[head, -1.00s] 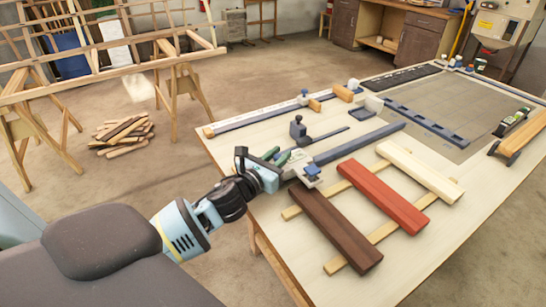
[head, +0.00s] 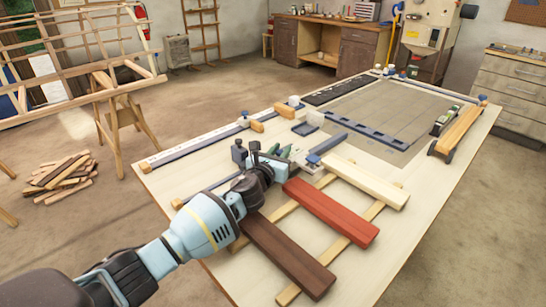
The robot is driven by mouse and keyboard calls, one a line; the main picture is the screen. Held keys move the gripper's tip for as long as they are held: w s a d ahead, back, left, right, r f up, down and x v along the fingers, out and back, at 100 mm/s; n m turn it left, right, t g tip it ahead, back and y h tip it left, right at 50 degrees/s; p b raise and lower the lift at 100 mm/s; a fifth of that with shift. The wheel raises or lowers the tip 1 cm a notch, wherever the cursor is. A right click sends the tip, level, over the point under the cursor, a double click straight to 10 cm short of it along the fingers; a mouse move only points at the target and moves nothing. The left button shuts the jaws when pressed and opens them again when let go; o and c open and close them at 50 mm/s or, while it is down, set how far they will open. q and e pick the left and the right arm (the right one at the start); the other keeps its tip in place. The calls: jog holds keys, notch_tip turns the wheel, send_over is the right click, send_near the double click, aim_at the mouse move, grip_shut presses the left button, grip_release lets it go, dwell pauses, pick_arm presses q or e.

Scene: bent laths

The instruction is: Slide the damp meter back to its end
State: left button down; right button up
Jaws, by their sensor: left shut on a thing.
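The damp meter appears to be the pale grey carriage (head: 303,158) with a blue knob, seated on a dark blue rail (head: 331,144) on the workbench. My left gripper (head: 282,155) is shut on its near-left side, and its fingers and wrist hide part of it. A short piece of rail shows beyond the carriage, up to the rail's far end. Another stretch shows at the left, behind my left arm. I cannot make out any display on the meter. My right gripper is not in view.
A cream lath (head: 365,183), a red lath (head: 330,213) and a dark brown lath (head: 288,256) lie across two strips in front of the rail. A dark blue upright clamp piece (head: 239,150) stands just left of the gripper. The bench's right front is clear.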

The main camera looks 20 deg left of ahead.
pick_arm(q)
jog(key=shift+w+d, duration=0.1)
jog(key=shift+w, duration=0.15)
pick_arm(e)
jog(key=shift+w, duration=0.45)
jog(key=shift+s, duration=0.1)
pick_arm(q)
jog(key=c, duration=1.3)
grip_release()
jog(key=shift+o, duration=0.2)
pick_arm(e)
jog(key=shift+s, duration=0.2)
pick_arm(q)
jog(key=shift+s, duration=0.6)
jog(key=s+p, duration=0.1)
jog(key=s, duration=0.4)
jog(key=shift+s, duration=0.85)
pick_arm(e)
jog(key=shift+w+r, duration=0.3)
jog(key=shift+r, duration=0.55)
